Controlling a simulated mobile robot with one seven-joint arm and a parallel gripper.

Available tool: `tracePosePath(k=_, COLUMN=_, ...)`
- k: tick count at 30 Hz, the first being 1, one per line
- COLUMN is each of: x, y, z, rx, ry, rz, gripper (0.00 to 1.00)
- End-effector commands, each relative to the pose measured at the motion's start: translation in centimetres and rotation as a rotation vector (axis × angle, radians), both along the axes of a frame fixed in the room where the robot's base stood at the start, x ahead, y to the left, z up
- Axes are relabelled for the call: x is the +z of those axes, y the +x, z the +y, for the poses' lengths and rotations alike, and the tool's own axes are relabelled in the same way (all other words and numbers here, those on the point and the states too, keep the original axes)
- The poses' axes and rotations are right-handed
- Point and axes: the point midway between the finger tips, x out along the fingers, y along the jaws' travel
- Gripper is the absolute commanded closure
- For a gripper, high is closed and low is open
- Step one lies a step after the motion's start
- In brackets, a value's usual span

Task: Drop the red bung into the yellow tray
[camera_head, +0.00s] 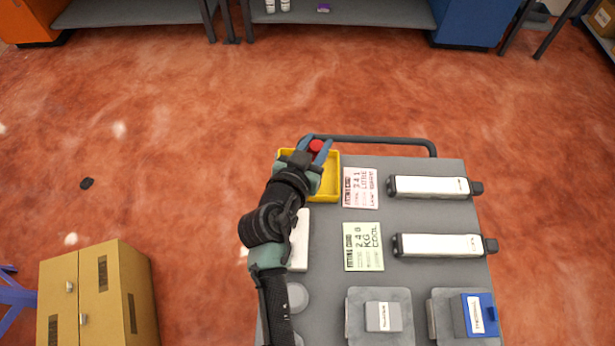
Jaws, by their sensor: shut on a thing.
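The red bung (316,146) is held between the fingers of my gripper (315,145), which is shut on it. Bung and gripper appear over the far part of the yellow tray (330,186). The tray sits at the far left corner of the grey trolley top, and my arm covers part of its left side. The tray floor that shows looks empty. From this overhead angle I cannot tell how high the bung is above the tray.
The grey trolley top (404,290) carries a pink card (361,188), a green card (363,247), two white cylinders (432,187) with black ends, a grey box (383,317) and a blue box (478,314). A dark rail (385,139) runs along its far edge. Cardboard boxes (98,296) stand lower left.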

Motion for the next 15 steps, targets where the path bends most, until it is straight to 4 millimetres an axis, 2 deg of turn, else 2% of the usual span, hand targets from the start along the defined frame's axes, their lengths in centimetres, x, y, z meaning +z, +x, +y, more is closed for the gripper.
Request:
tracePosePath(k=1, x=-1.2, y=0.0, z=0.0, rx=0.001, ry=-0.001, rz=0.002, gripper=1.0)
tracePosePath(k=6, x=-2.6, y=0.0, z=0.0, rx=0.0, ry=0.0, rz=0.001, gripper=1.0)
tracePosePath(k=15, x=-2.7, y=0.0, z=0.0, rx=0.001, ry=0.0, rz=0.0, gripper=1.0)
